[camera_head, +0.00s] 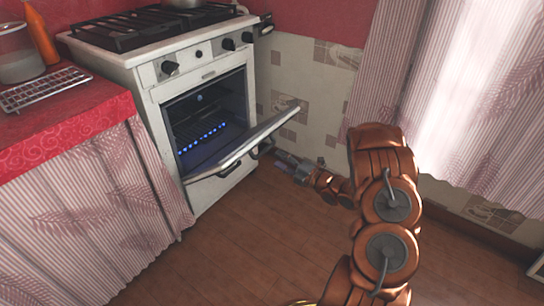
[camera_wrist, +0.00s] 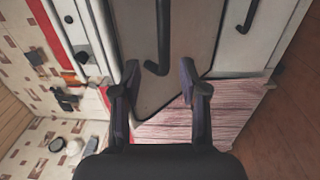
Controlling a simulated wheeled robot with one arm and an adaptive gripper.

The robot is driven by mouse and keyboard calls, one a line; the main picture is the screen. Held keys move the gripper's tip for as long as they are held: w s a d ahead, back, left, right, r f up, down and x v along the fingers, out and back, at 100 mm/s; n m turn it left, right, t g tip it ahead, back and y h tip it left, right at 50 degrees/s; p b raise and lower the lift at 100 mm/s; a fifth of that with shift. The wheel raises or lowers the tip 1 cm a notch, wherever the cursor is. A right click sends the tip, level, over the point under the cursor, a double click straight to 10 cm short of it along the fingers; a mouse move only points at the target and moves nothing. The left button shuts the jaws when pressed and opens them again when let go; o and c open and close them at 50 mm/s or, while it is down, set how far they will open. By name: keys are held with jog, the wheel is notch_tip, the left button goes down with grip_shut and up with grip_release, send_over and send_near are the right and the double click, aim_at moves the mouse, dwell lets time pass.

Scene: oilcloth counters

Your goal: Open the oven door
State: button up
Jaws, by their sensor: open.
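The white oven (camera_head: 205,75) stands at the upper left of the head view. Its door (camera_head: 240,148) is partly open, tilted outward and down, and the dark cavity shows several blue flames (camera_head: 200,138). My gripper (camera_head: 284,161) is low at the right of the door, near its outer side. In the wrist view my gripper (camera_wrist: 160,85) is open, with fingers apart and a grey panel (camera_wrist: 175,95), seemingly the door, beyond and between them. A dark bar handle (camera_wrist: 163,35) ends just ahead of the fingertips. Whether a finger touches the panel I cannot tell.
A red-covered counter (camera_head: 70,115) with a striped curtain (camera_head: 90,215) adjoins the oven on the left. A dish rack (camera_head: 45,88) lies on it. A tiled wall (camera_head: 310,85) and a window curtain (camera_head: 400,60) are at the right. The wooden floor (camera_head: 240,250) in front is clear.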

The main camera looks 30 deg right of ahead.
jog(key=shift+v, duration=1.75)
